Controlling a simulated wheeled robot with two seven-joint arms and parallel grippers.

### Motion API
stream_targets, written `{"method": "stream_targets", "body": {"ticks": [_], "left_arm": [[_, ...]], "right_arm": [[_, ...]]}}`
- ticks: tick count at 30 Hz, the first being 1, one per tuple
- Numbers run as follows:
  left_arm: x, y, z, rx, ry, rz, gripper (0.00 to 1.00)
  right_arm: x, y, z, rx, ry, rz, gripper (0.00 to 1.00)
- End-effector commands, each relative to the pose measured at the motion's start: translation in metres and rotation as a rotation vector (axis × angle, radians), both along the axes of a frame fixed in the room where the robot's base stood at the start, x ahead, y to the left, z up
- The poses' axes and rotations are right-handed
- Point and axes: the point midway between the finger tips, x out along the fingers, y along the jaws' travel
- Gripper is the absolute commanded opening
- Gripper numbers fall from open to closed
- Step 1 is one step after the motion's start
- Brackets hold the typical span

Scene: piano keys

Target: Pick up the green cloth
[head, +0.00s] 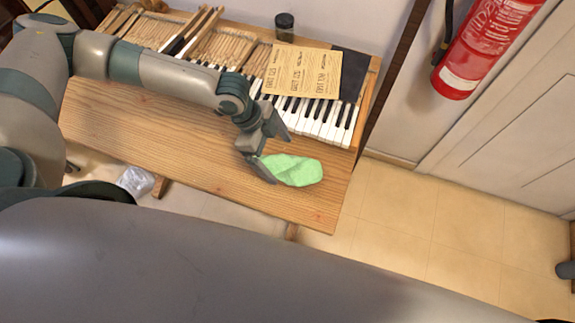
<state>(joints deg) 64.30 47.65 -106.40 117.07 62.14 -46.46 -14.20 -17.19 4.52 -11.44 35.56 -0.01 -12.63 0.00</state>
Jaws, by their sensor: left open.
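The green cloth (295,170) lies crumpled on the front part of the wooden table (180,135), near its right end. My left gripper (272,160) is at the left edge of the cloth. Its jaws are open, one finger pointing down by the cloth's left side and the other up toward the keys. I cannot tell whether a finger touches the cloth.
Piano keys (318,118) run along the table behind the cloth, with a printed sheet (302,72) over them. A dark jar (284,27) stands at the back. A red fire extinguisher (485,48) hangs at the right. The table front left is bare.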

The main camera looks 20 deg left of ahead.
Motion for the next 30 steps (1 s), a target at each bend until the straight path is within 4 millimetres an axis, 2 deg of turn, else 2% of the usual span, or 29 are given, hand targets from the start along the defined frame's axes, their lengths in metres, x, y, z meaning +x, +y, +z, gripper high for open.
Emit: {"method": "stream_targets", "body": {"ticks": [11, 19, 24, 30], "left_arm": [[0.0, -0.002, -0.002, 0.0, 0.0, 0.0, 0.94], [-0.002, -0.016, -0.024, 0.001, 0.001, -0.002, 0.94], [-0.001, -0.021, -0.043, 0.001, 0.001, 0.001, 0.94], [-0.001, -0.023, -0.047, 0.001, 0.0, 0.0, 0.94]], "right_arm": [[0.0, 0.0, 0.003, 0.0, 0.0, 0.0, 0.47], [0.0, 0.0, 0.024, 0.0, 0.0, 0.0, 0.47], [0.0, 0.0, 0.027, 0.0, 0.0, 0.0, 0.47], [0.0, 0.0, 0.027, 0.0, 0.0, 0.001, 0.47]]}}
